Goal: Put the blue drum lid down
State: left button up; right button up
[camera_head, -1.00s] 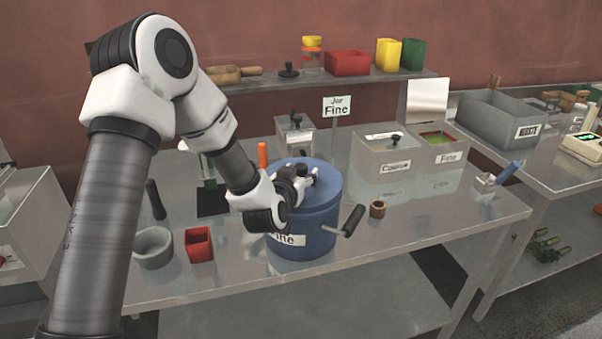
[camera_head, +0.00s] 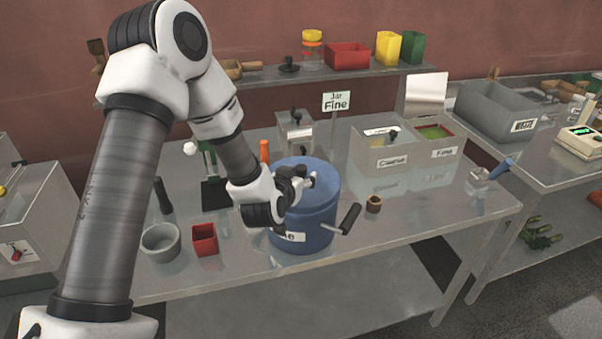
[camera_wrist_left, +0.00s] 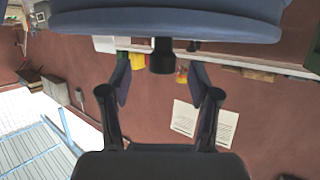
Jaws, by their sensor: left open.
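The blue drum (camera_head: 318,215) stands on the metal table, with its front label partly covered by my arm. The blue drum lid (camera_head: 300,165) is on top of the drum and looks level; whether its rim is fully seated I cannot tell. My left gripper (camera_head: 303,183) is at the lid's top, on its near side. In the left wrist view the lid (camera_wrist_left: 165,24) fills the top edge, with its black knob (camera_wrist_left: 161,56) pointing down the picture. The open left fingers (camera_wrist_left: 160,80) are on both sides of the knob's line, apart from it. My right gripper is not in view.
A dark-handled bar (camera_head: 350,218) sticks out at the drum's right, near a small brown ring (camera_head: 374,204). Bins (camera_head: 384,155) stand behind right. The table's front right is clear.

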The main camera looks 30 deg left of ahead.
aim_at(299, 173)
pick_arm(q)
jog(key=p+x, duration=0.1)
jog(key=x, duration=0.3)
jog(key=shift+w+a+p, duration=0.1)
jog(key=shift+a+p, duration=0.1)
jog(key=shift+p, duration=0.1)
jog(key=shift+f, duration=0.1)
jog(key=c, duration=0.4)
grip_shut()
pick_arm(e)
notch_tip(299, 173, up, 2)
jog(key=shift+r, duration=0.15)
